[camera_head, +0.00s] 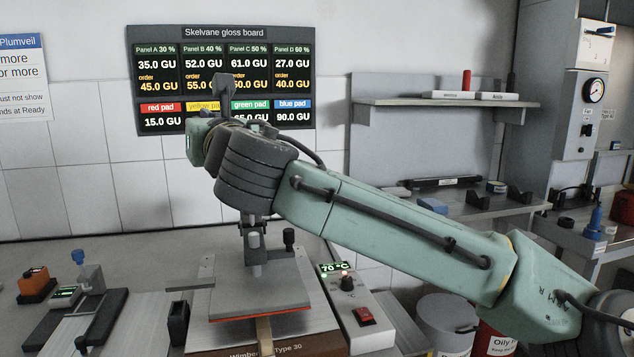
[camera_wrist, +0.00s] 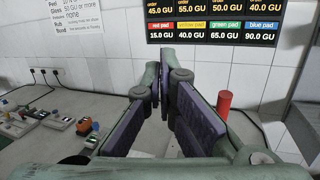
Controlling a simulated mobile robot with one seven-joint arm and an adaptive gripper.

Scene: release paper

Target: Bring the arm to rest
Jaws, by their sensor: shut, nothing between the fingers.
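My green arm (camera_head: 400,235) reaches from the lower right to the upper middle in the head view, above the bench and in front of the tiled wall. My gripper (camera_wrist: 161,80) fills the middle of the wrist view. Its fingers point toward the wall below the gloss board (camera_wrist: 212,25). The fingers are shut with nothing held. In the head view the gripper end stands in front of the gloss board (camera_head: 220,35) and hides part of the yellow pad entry.
Below my arm is a press with a grey upper plate (camera_head: 250,285); a control box (camera_head: 357,310) beside it reads 70 °C. A gloss meter stand (camera_head: 88,275) is at the left. A wall shelf (camera_head: 440,102) is at the right. A red cylinder (camera_wrist: 223,105) stands right of the fingers.

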